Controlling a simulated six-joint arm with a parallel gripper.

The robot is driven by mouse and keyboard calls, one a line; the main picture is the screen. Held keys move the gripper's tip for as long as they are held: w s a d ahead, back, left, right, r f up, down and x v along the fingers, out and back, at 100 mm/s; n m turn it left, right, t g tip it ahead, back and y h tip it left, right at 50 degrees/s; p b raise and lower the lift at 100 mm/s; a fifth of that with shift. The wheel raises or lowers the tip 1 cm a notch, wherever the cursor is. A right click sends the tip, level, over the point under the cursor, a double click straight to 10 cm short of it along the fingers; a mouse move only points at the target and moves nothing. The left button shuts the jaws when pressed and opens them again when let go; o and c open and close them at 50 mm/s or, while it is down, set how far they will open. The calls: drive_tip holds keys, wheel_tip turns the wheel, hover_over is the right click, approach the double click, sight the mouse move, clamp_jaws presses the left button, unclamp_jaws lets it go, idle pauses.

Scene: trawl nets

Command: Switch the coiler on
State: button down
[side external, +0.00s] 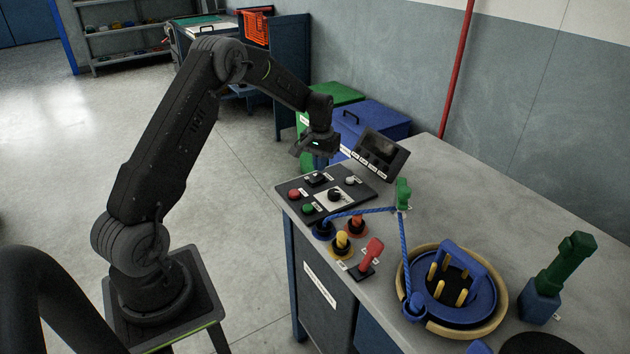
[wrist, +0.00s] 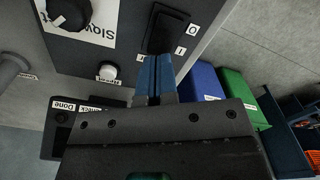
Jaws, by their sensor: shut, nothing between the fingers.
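The black rocker switch (wrist: 170,31) sits on the dark control panel (wrist: 115,52), with O and I labels beside it. In the side view the same switch (side external: 317,179) is at the panel's far edge. My gripper (wrist: 160,62) is shut and empty. Its blue fingertips appear just beside the I end of the switch in the wrist view; whether they touch it I cannot tell. In the side view my gripper (side external: 300,151) hangs above the panel's far edge. The coiler, a blue reel (side external: 466,290) with yellow pegs, stands in a tan ring. Which way the rocker is tipped is unclear.
The panel also has a speed knob (side external: 335,195), a white button (side external: 350,180), a red button (side external: 294,194) and a green button (side external: 308,209). A blue rope (side external: 404,250), coloured levers and a red lever (side external: 373,250) are nearer the coiler.

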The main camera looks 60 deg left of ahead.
sight(320, 176)
drive_tip(key=shift+f, duration=1.35)
idle(0.6)
drive_tip(key=shift+r, duration=3.55)
drive_tip(key=s+d+r+m+t, duration=0.1)
drive_tip(key=s+d+r, duration=0.4)
drive_tip(key=d+r, duration=0.3)
drive_tip(key=s+d+r+m+t, duration=0.2)
drive_tip(key=s+d+r, duration=0.3)
drive_tip(key=d+r, duration=0.2)
drive_tip(key=s+d+m+t, duration=0.1)
drive_tip(key=s+d, duration=0.4)
drive_tip(key=s, duration=0.3)
drive_tip(key=s+d+r+m+t, duration=0.1)
drive_tip(key=s+d+m, duration=0.1)
drive_tip(key=s+d, duration=0.3)
drive_tip(key=s, duration=0.4)
drive_tip(key=shift+s+d+r+t, duration=0.2)
drive_tip(key=shift+r+t, duration=0.1)
